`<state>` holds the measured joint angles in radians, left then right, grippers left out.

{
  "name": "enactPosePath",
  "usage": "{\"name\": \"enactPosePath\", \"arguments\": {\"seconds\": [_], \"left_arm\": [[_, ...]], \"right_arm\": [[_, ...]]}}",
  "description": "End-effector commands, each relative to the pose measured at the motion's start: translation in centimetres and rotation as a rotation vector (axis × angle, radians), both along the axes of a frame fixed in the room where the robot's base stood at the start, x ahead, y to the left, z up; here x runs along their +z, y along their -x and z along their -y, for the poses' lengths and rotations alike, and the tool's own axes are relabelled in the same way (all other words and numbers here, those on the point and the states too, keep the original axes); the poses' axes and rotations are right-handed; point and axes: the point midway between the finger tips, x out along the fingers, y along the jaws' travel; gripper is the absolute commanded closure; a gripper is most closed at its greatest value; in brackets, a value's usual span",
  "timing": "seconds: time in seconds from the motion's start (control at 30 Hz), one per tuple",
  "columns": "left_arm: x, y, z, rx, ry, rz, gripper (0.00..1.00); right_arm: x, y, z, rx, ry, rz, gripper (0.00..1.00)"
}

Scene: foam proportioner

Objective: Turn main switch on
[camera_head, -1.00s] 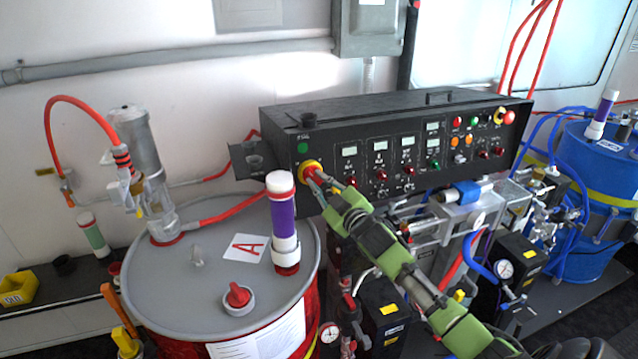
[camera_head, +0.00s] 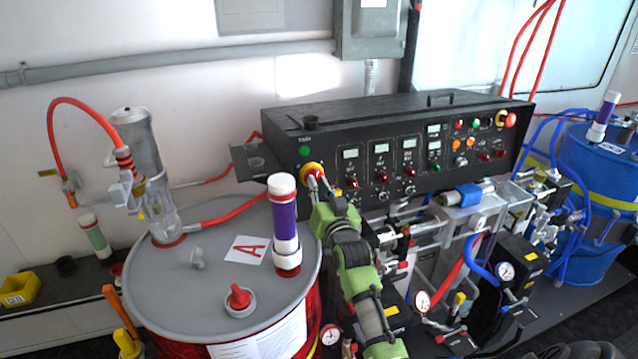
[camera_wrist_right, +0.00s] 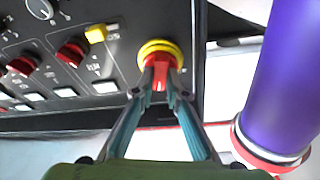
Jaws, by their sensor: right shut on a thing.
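The main switch (camera_head: 311,169) is a red knob on a yellow round plate at the left end of the black control panel's front. In the right wrist view the yellow plate (camera_wrist_right: 160,47) shows with the red knob (camera_wrist_right: 160,76) between my fingertips. My right gripper (camera_head: 318,184) is shut on the red knob, its fingers on both sides of it. The gripper partly hides the knob in the head view. My left gripper is in neither view.
A grey drum (camera_head: 215,262) marked A stands left of the panel, with a purple-and-white cylinder (camera_head: 284,222) on it close to my right gripper. The black control panel (camera_head: 400,155) holds several knobs, lights and displays. Gauges and hoses crowd the area below and right.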

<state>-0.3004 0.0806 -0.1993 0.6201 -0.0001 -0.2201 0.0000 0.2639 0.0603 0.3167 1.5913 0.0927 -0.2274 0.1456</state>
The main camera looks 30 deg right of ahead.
Motion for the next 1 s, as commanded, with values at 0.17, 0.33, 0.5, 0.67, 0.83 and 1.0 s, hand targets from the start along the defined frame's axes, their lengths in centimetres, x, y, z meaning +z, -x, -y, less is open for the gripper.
{"name": "enactPosePath", "arguments": {"seconds": [0.17,0.33,0.5,0.67,0.83,1.0], "left_arm": [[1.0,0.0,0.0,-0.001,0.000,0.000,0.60],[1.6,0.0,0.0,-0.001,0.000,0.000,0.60],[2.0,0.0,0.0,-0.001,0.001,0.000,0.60],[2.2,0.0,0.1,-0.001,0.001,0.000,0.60],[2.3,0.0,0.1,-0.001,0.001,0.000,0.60],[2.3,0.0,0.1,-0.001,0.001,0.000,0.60]], "right_arm": [[0.2,-0.1,-0.2,-0.027,-0.149,0.034,1.00],[0.2,-0.1,-0.2,-0.046,-0.256,0.059,1.00],[0.2,-0.1,-0.3,-0.061,-0.329,0.077,1.00],[0.1,-0.1,-0.2,-0.069,-0.369,0.088,1.00],[0.1,-0.1,-0.2,-0.072,-0.387,0.092,1.00],[0.1,-0.1,-0.2,-0.073,-0.389,0.092,1.00]]}}
